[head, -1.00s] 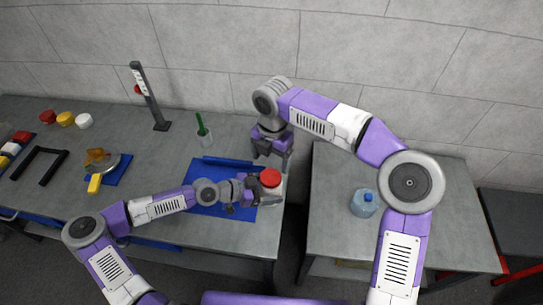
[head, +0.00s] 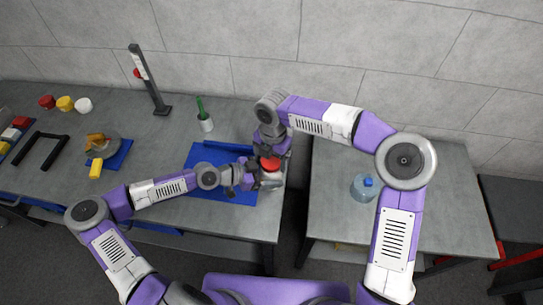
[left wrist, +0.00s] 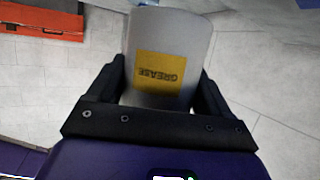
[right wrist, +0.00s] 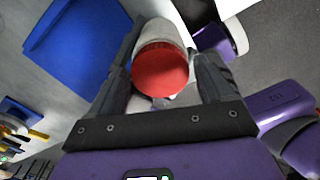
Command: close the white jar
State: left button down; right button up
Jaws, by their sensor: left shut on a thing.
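The white jar (head: 271,184) is at the right edge of the left bench, with a red lid (head: 270,164) on its top. Its yellow GREASE label (left wrist: 163,68) shows in the left wrist view. My left gripper (head: 254,180) is shut on the jar's side. My right gripper (head: 272,152) is above the jar, pointing down. In the right wrist view its open fingers stand on both sides of the red lid (right wrist: 160,70), with small gaps visible. I cannot tell how tightly the lid sits.
A blue mat (head: 215,185) lies left of the jar. A cup with a green-handled tool (head: 205,122) and a dark post stand behind. Red, yellow and white caps (head: 65,103) are at the far left.

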jog(key=c, duration=0.9)
jog(key=m, duration=0.4)
jog(key=shift+m, duration=0.4)
jog(key=o, duration=1.2)
jog(key=shift+c, duration=0.2)
jog(key=shift+r, duration=2.25)
jog(key=shift+c, duration=0.4)
